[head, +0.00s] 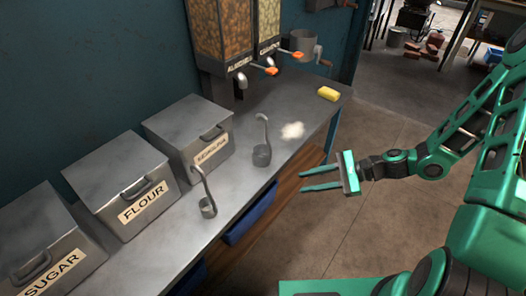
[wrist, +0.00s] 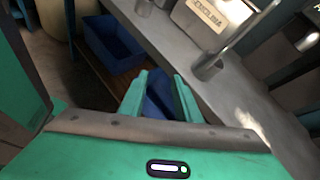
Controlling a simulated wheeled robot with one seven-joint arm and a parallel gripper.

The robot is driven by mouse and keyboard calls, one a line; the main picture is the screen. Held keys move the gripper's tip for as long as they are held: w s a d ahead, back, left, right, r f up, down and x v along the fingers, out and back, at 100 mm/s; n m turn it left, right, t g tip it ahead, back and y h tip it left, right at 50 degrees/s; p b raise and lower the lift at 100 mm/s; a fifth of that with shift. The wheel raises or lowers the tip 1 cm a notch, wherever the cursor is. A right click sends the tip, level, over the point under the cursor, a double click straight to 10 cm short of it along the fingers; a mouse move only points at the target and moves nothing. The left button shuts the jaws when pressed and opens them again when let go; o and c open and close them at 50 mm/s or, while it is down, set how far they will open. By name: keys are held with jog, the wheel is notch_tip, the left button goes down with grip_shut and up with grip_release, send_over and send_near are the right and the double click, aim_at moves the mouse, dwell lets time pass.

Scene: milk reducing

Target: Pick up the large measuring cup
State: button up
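Two grey metal ladle-like measuring cups with long upright hooked handles stand on the grey counter. My gripper (head: 303,181) is open and empty, off the counter's front edge, apart from both cups. Its two green fingers also show in the wrist view (wrist: 159,78).
Metal bins marked semolina (head: 190,130), flour (head: 118,185) and sugar (head: 45,250) line the wall. A blue crate (head: 250,215) sits under the counter. The floor in front is clear.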

aim_at(270, 147)
jog(key=shift+w+a+r+m+t+y, duration=0.55)
jog(key=shift+w+a+m+t, duration=0.7)
jog(key=shift+w+a, duration=0.8)
jog(key=shift+w+a+r+m+t+y, duration=0.6)
jog(key=shift+w+a+m+t, duration=0.2)
jog(key=shift+w+a+m, duration=1.05)
jog(key=shift+w+a+r+m+t+y, duration=0.55)
jog(key=shift+w+a+m+t, duration=0.6)
jog(key=shift+w+a, duration=1.05)
jog(key=shift+s, duration=0.1)
grip_shut()
